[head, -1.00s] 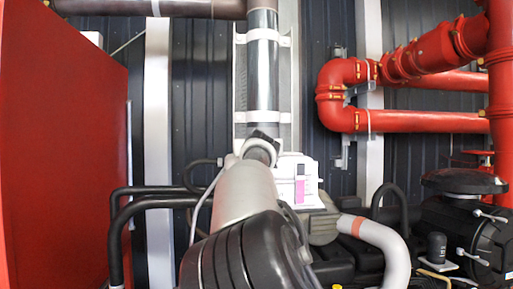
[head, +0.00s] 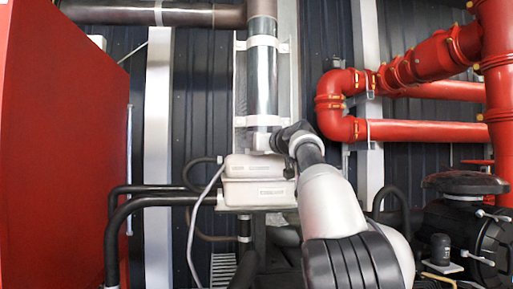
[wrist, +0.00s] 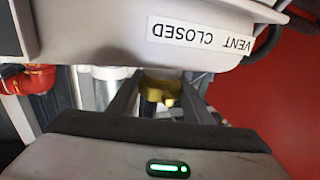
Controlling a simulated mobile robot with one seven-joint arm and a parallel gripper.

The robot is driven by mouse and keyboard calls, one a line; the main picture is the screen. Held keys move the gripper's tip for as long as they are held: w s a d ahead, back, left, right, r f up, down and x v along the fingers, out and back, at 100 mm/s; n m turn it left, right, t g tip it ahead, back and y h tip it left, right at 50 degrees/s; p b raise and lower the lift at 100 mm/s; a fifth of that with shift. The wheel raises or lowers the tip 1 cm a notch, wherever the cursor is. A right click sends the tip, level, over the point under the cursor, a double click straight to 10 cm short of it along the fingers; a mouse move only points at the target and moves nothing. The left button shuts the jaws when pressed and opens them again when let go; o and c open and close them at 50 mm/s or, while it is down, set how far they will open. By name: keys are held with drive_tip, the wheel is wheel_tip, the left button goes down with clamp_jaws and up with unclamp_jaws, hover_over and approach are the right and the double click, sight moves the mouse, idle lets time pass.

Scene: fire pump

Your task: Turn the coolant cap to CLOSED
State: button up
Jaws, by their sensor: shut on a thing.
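The white coolant tank (head: 255,183) stands below the metal pipe in the head view. A yellow cap (wrist: 160,88), seemingly the coolant cap, shows in the wrist view beside the tank's white body. A label (wrist: 203,34) reading VENT and CLOSED, upside down in this view, is on the white body. My gripper (wrist: 160,98) is shut on the yellow cap, with a dark finger on each side of it. In the head view my gripper (head: 264,142) is just above the tank's top; the cap is hidden there.
A red panel (head: 60,140) stands at left. Red pipes (head: 400,130) run at right. Black hoses (head: 150,196) lead to the tank from the left. Dark engine parts (head: 465,225) are at lower right. A thick metal pipe (head: 262,75) rises close behind my gripper.

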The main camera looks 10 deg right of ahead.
drive_tip(key=shift+f, duration=0.15)
drive_tip(key=o, duration=1.1)
drive_tip(key=shift+c, duration=0.2)
drive_tip(key=b+v, duration=0.8)
drive_tip(key=v, duration=0.9)
drive_tip(key=shift+s, duration=0.2)
